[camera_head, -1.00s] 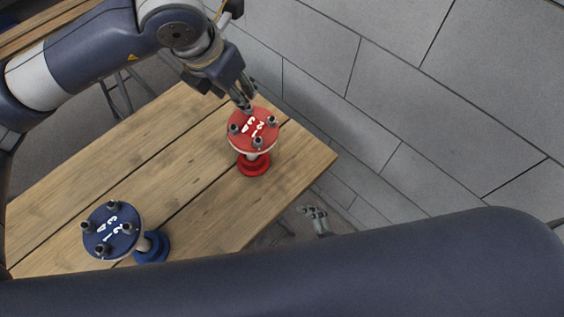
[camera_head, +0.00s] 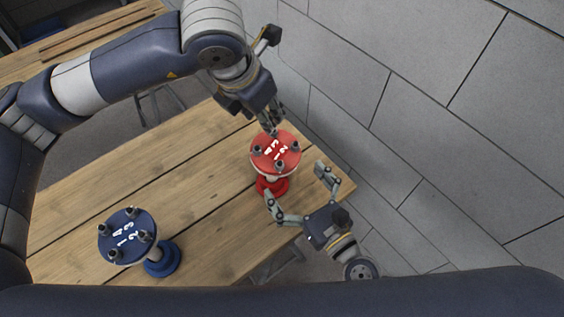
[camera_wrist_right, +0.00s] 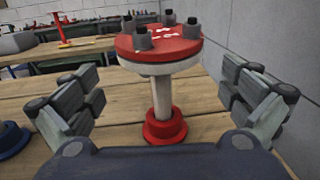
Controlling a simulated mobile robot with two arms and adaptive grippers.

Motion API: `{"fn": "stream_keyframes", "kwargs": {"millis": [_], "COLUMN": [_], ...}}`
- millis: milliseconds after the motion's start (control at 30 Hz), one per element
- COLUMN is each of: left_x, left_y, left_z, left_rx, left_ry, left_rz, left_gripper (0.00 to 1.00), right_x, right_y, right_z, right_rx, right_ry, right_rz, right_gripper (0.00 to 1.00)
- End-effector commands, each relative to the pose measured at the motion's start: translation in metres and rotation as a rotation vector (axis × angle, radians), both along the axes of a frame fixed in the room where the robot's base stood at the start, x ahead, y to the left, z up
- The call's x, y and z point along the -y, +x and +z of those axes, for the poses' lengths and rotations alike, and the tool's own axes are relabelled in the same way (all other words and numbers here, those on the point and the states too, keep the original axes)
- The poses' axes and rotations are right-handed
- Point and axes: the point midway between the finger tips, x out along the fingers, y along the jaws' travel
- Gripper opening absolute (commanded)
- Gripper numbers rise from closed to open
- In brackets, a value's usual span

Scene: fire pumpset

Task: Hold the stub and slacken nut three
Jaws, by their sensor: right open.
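The red stub (camera_head: 268,158) stands upright on the table, with a numbered round flange on top, a pale pipe and a red foot. Several dark nuts stand on the flange. My left gripper (camera_head: 271,126) points down over the flange's far edge, at or above the far nut; the gap between its fingers is unclear. My right gripper (camera_head: 295,180) is open at the near right side of the stub. In the right wrist view, its fingers spread either side of the pale pipe (camera_wrist_right: 162,98), not touching it. The left gripper is outside that view.
A blue stub (camera_head: 128,236) with a similar numbered flange stands at the table's near left. The wooden table (camera_head: 190,185) is bare between the stubs. A grey block wall (camera_head: 430,110) runs along the right. Another bench (camera_wrist_right: 85,48) with tools stands behind.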

Motion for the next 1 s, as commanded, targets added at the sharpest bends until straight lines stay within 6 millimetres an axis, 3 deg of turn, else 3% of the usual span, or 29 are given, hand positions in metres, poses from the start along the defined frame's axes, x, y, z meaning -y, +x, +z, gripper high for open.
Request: {"fn": "stream_keyframes", "kwargs": {"millis": [200,400,967,1000], "left_x": [0.0,0.0,0.0,0.0], "left_y": [0.0,0.0,0.0,0.0], "left_z": [0.0,0.0,0.0,0.0], "left_rx": [0.0,0.0,0.0,0.0], "left_ry": [0.0,0.0,0.0,0.0], "left_rz": [0.0,0.0,0.0,0.0], "left_gripper": [0.33,0.33,0.33,0.33], "right_x": [-0.02,-0.033,-0.041,-0.041], "right_y": [0.035,0.058,0.07,0.07], "right_z": [0.0,0.0,0.0,0.0], "right_rx": [0.001,0.001,0.001,0.001], "right_ry": [0.003,0.001,-0.003,-0.003], "right_rz": [-0.003,-0.003,0.001,0.001], "right_gripper": [1.0,1.0,1.0,0.95]}}
